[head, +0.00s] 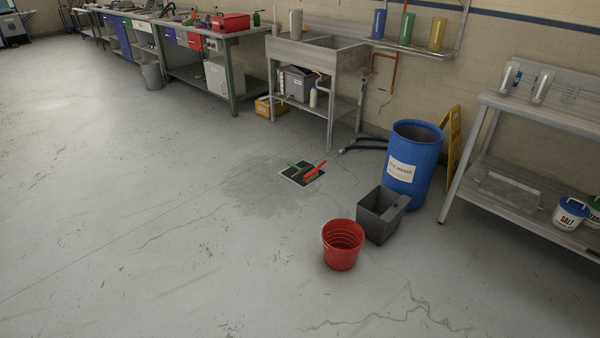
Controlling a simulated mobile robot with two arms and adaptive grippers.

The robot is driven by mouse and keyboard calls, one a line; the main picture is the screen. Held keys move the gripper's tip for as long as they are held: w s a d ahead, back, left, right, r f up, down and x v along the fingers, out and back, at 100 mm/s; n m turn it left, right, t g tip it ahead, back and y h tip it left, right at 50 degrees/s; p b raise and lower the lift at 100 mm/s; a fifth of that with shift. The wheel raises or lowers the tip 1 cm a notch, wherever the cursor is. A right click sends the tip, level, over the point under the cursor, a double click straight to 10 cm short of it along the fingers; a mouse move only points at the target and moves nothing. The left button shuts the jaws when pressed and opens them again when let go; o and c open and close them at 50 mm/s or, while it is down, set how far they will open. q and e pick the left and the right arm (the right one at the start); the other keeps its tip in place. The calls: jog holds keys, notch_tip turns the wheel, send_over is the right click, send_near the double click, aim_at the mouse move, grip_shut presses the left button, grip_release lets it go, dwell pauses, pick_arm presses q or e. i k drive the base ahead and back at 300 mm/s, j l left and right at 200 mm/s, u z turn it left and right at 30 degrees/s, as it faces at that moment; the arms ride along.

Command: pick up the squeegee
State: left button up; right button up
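A small item with a red handle (314,170) and one with a green handle (293,165) lie together on a dark square drain cover (293,177) in the floor, in the middle of the head view. One of them may be the squeegee; they are too small to tell apart surely. A dark, long-handled item (364,146) lies on the floor between the sink and the blue barrel; its kind is unclear. Neither of my grippers shows in the head view.
A red bucket (342,247), a grey bin (377,222) and a blue waste barrel (419,150) stand right of the drain. A yellow sign (452,145) leans behind. The sink (345,72) is beyond. The floor left and in front is clear, with a damp patch (252,187).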

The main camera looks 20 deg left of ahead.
aim_at(301, 170)
jog(key=i+j+u, duration=0.25)
jog(key=i, duration=0.2)
jog(key=i+j+u, duration=0.2)
jog(key=i+u, duration=0.25)
jog(key=i, duration=0.2)
jog(key=i+u, duration=0.45)
jog(key=i, duration=0.25)
jog(key=i+l+u, duration=0.25)
jog(key=i+u, duration=0.2)
jog(key=i, duration=0.2)
jog(key=i+z, duration=0.3)
jog(key=i, duration=0.25)
jog(key=i+j+z, duration=0.1)
jog(key=i+z, duration=0.15)
jog(key=i, duration=0.3)
jog(key=i+j+z, duration=0.3)
jog(key=i, duration=0.25)
